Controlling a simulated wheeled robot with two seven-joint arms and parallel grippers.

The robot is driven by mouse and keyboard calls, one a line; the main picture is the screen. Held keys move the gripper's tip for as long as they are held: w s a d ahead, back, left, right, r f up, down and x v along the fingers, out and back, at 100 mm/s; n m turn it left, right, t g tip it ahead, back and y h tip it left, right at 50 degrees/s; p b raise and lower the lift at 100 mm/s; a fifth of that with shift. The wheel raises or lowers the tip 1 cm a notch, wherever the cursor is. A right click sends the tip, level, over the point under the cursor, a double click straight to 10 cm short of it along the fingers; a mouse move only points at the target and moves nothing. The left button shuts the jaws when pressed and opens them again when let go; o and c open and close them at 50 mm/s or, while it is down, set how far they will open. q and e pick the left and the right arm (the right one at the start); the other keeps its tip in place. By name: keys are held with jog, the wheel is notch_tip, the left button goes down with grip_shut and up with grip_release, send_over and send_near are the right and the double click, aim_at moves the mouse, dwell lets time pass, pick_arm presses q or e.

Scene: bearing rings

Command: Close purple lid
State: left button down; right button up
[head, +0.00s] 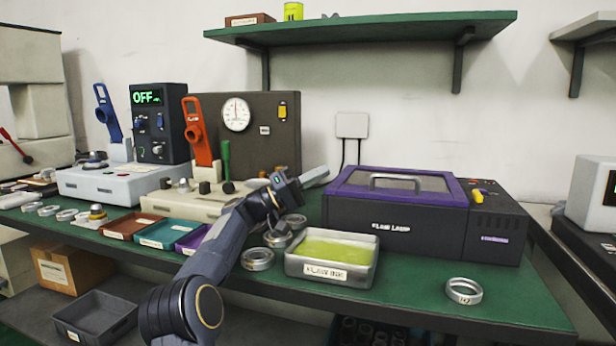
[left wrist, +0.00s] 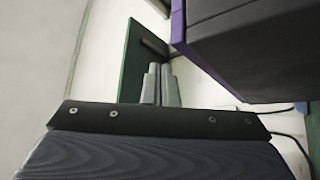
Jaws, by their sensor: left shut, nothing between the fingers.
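The purple lid (head: 396,199) lies flat on top of the dark laser box (head: 395,227) in the head view. It has a window and a grey handle (head: 395,181) on top. I see no gap under its front edge. My left gripper (head: 316,175) is beside the lid's left end, apart from it, with its fingers pointing right. It is shut and empty. In the left wrist view the shut fingers (left wrist: 161,70) point past the lid's purple edge (left wrist: 178,25) at upper right. My right gripper is not in view.
A gauge panel (head: 262,130) stands behind my arm. A green shelf (head: 370,30) hangs above.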

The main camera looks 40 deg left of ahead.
pick_arm(q)
jog(key=s+a+f+p, duration=0.1)
jog(key=s+a+p, duration=0.2)
jog(key=s+a, duration=0.6)
jog(key=s, duration=0.2)
jog(key=shift+s+f, duration=0.15)
jog(key=shift+s, duration=0.2)
